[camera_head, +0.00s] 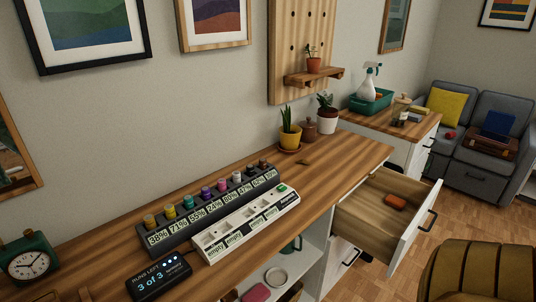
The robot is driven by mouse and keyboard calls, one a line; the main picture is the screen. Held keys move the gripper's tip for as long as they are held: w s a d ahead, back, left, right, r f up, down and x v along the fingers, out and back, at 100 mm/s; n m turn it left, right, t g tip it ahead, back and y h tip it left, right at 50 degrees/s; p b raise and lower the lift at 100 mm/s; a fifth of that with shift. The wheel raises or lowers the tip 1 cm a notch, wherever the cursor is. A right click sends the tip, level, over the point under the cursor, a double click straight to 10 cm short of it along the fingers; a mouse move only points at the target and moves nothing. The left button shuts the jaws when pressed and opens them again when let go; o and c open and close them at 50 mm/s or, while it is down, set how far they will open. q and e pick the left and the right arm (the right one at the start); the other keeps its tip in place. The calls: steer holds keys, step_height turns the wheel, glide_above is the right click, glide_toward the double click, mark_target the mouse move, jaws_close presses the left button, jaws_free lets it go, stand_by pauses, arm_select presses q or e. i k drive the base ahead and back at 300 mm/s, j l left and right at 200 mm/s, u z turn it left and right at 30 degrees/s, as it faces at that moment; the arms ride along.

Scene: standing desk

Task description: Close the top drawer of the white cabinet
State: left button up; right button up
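The top drawer (360,222) of the white cabinet under the wooden desk stands pulled well out, to the right. Its white front panel (408,243) has a dark bar handle (427,222) on the outer face. An orange-red object (395,202) lies inside on the wooden drawer bottom. Below it, part of another white drawer front with a dark handle (351,257) shows; the rest is hidden by the open drawer. Neither of my grippers is in view.
A brown ribbed seat-like object (480,272) stands at the lower right, near the drawer front. Wooden floor (447,222) shows between them. A second white cabinet (421,152) stands beyond. Label displays and a row of small jars (206,193) occupy the desk's middle.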

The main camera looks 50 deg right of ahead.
mark_target(385, 232)
steer(key=k+z, duration=0.15)
steer(key=z, duration=2.45)
